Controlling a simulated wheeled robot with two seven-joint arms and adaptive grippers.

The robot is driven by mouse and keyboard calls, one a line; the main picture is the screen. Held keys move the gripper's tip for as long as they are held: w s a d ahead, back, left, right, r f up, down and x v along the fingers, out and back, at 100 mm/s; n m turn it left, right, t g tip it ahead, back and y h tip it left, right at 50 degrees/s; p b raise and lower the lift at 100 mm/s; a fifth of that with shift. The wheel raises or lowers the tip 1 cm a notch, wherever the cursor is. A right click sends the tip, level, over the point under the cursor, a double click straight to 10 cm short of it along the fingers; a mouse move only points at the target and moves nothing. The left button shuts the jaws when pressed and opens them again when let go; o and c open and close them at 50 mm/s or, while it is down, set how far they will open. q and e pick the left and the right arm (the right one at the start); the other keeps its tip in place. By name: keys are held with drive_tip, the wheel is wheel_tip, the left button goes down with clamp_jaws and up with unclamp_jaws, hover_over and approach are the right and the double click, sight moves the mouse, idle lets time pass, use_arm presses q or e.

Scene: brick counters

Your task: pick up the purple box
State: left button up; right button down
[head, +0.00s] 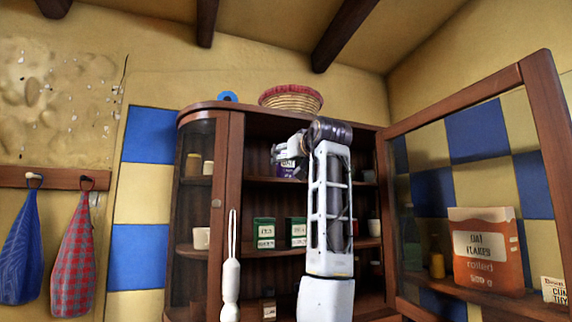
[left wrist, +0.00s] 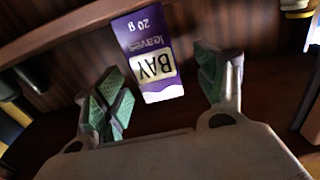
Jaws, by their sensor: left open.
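The purple box (left wrist: 150,45), labelled "BAY leaves 20 g", appears upside down in the left wrist view, inside the dark wooden cabinet. In the head view the purple box (head: 287,171) shows on the upper shelf, partly hidden by my gripper. My left gripper (left wrist: 160,88) is open, with one green-padded finger on each side of the box's near end. No finger clearly touches it. In the head view my left gripper (head: 290,152) is at the cabinet's upper shelf, in front of the box. My right gripper is not in view.
Two green boxes (head: 265,233) (head: 297,232) stand on the shelf below. The open glass door (head: 555,110) is at the right, with an orange oat flakes packet (head: 487,250) seen there. A basket (head: 291,98) sits on top of the cabinet. The cabinet's left post (head: 232,190) is near my gripper.

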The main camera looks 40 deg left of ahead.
use_arm(q)
drive_tip(key=shift+w+a+r+p, duration=0.2)
drive_tip(key=shift+w+a+p, duration=0.4)
drive_tip(key=shift+w+a, duration=0.5)
drive_tip(key=shift+a, duration=0.4)
drive_tip(key=shift+w+a+f+p, duration=0.1)
drive_tip(key=shift+w+a+p, duration=0.05)
drive_tip(key=shift+a+p, duration=0.2)
drive_tip(key=shift+d, duration=0.1)
drive_tip(key=c, duration=1)
